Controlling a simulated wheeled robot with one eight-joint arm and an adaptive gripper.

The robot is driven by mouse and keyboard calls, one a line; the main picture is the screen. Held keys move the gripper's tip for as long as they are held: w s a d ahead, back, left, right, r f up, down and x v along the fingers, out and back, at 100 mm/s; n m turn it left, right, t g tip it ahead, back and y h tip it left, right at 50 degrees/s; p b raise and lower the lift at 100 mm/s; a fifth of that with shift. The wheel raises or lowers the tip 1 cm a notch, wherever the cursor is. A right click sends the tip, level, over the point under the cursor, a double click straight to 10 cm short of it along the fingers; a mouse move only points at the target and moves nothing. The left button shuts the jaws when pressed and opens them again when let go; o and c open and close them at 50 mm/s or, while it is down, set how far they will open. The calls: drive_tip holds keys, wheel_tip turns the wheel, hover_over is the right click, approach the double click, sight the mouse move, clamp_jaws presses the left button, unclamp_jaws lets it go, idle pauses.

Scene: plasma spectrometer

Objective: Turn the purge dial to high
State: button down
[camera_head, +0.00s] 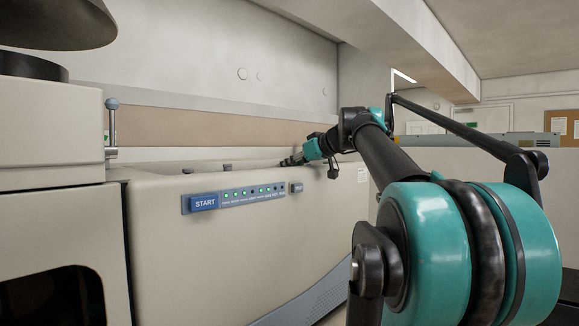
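The spectrometer (200,265) is a large beige cabinet filling the left and middle of the head view. Two small dark knobs, a left one (187,171) and a right one (227,167), show along its top edge. A small grey block or knob (297,187) is on the front, right of the indicator strip. I cannot tell which part is the purge dial, and no dial marking is readable. My gripper (287,162) is at the cabinet's top edge, to the right of the dark knobs, pointing left. It is too small to tell whether it is open or touching anything.
A blue START button (204,202) and a strip of green lights (250,194) are on the front. A metal post with a ball top (112,125) stands at the left. A round dark hood (55,25) hangs above. A wall (230,80) rises behind the cabinet.

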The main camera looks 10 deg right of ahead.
drive_tip(key=shift+a+m, duration=0.1)
drive_tip(key=shift+m, duration=0.2)
drive_tip(key=shift+s+a+m+t+h, duration=0.15)
drive_tip(key=shift+m+t+h, duration=0.75)
drive_tip(key=shift+h, duration=0.4)
drive_tip(key=shift+m+h, duration=1)
drive_tip(key=shift+m, duration=0.1)
drive_tip(key=shift+a+m+t+h, duration=0.1)
drive_tip(key=shift+m+t+h, duration=0.2)
drive_tip(key=shift+m+h, duration=0.45)
drive_tip(key=c, duration=1.2)
unclamp_jaws()
drive_tip(key=shift+s, duration=0.1)
drive_tip(key=v, duration=1.2)
